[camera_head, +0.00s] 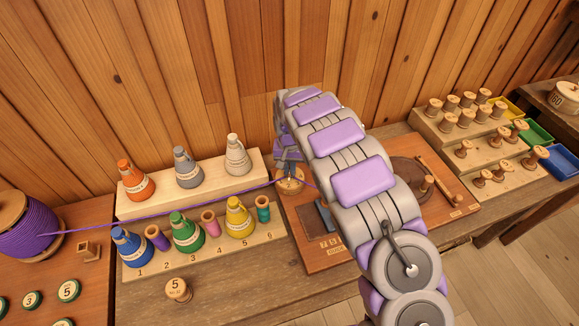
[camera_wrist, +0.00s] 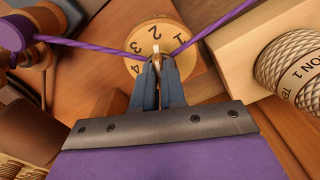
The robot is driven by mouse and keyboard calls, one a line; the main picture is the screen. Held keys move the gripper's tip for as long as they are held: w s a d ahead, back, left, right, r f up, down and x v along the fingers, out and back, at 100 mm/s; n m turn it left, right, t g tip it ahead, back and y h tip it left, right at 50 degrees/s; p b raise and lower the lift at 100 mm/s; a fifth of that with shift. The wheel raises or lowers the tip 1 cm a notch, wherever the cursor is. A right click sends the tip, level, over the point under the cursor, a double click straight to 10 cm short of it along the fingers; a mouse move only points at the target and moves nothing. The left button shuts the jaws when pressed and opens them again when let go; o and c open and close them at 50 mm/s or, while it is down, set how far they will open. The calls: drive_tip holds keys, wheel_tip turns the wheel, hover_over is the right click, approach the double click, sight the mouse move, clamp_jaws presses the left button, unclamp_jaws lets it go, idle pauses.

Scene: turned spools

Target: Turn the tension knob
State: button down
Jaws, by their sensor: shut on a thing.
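The tension knob (camera_wrist: 156,51) is a small brass-coloured piece on a round pale wooden dial with black numbers, of which 1 to 4 show in the wrist view. The dial (camera_head: 291,187) sits at the left end of a brown wooden board. My gripper (camera_wrist: 158,64) is shut on the knob from above, and its dark fingers hide part of the dial. In the head view my gripper (camera_head: 290,168) stands over the dial, with the knob hidden. A purple thread (camera_wrist: 90,47) runs to the dial from both sides; whether it touches the knob is unclear.
A purple spool (camera_head: 27,226) stands at far left. Thread cones stand on a pale raised block (camera_head: 190,188) and a numbered rack (camera_head: 205,240). A white cone (camera_wrist: 290,68), labelled with a tension number, is close to my gripper. Small spools fill a stepped rack (camera_head: 490,165) at right.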

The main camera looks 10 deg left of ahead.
drive_tip(key=shift+r+n+p, duration=0.1)
drive_tip(key=shift+n+p, duration=0.2)
drive_tip(key=shift+p, duration=0.1)
drive_tip(key=shift+r+n+p, duration=0.1)
drive_tip(key=shift+n+p, duration=0.9)
drive_tip(key=shift+p, duration=0.2)
drive_tip(key=n+p, duration=0.3)
drive_tip(key=shift+d+n+p, duration=0.1)
drive_tip(key=shift+n+p, duration=0.25)
drive_tip(key=shift+n, duration=0.05)
drive_tip(key=n+p, duration=0.6)
drive_tip(key=shift+w+r+p, duration=0.1)
drive_tip(key=shift+w+p, duration=0.1)
drive_tip(key=shift+p, duration=0.15)
drive_tip(key=n+p, duration=0.3)
drive_tip(key=shift+w+d+n, duration=0.1)
drive_tip(key=shift+n, duration=0.3)
drive_tip(key=shift+n+p, duration=1.45)
drive_tip(key=shift+n, duration=0.15)
drive_tip(key=shift+w+f+n, duration=0.1)
drive_tip(key=shift+f+n, duration=0.1)
drive_tip(key=shift+n, duration=0.1)
